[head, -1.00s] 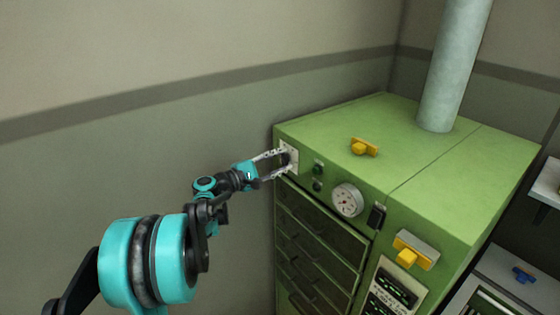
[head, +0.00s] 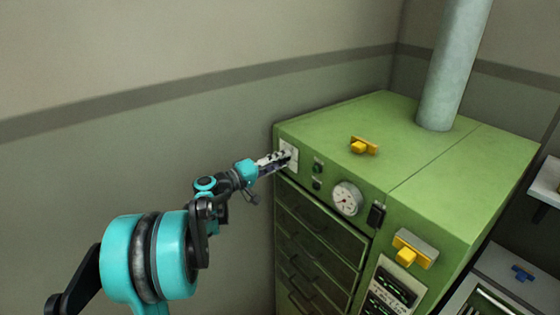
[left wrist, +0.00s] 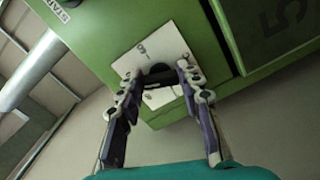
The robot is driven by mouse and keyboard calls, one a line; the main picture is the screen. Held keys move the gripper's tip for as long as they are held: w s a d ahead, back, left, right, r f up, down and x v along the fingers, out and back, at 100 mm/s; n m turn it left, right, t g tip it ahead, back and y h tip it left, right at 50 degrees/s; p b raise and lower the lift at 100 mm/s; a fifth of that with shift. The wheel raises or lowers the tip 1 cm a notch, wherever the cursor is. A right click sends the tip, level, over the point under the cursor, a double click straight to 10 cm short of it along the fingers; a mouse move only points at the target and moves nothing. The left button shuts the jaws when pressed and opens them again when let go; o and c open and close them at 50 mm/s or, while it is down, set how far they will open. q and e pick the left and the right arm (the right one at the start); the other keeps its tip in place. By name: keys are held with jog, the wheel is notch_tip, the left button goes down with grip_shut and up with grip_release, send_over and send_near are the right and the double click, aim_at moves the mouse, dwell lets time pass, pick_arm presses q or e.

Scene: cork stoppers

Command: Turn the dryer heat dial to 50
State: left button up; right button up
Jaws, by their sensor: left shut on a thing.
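The green dryer (head: 330,165) stands right of centre in the head view. The heat dial's white plate (head: 292,148) is at the top left of its front. In the left wrist view the dark dial (left wrist: 160,70) sits on the white plate (left wrist: 165,40), between my fingertips. Part of a printed number shows on the plate, but I cannot read the full setting. My left gripper (head: 287,158) is shut on the dial, with a finger on each side of it; it also shows in the left wrist view (left wrist: 158,77). In the head view the fingers mostly hide the dial.
Right of the plate are a green button (head: 318,167), a round gauge (head: 347,198) and a black switch (head: 376,215). Dark drawers (head: 318,235) lie below. A yellow-handled piece (head: 362,146) and a grey pipe (head: 450,75) are on top. The wall side at left is clear.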

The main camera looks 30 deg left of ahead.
pick_arm(q)
jog(key=shift+m, duration=0.6)
jog(key=shift+f, duration=0.1)
jog(key=o, duration=1.2)
jog(key=shift+c, duration=0.2)
jog(key=v, duration=1.2)
jog(key=shift+d, duration=0.1)
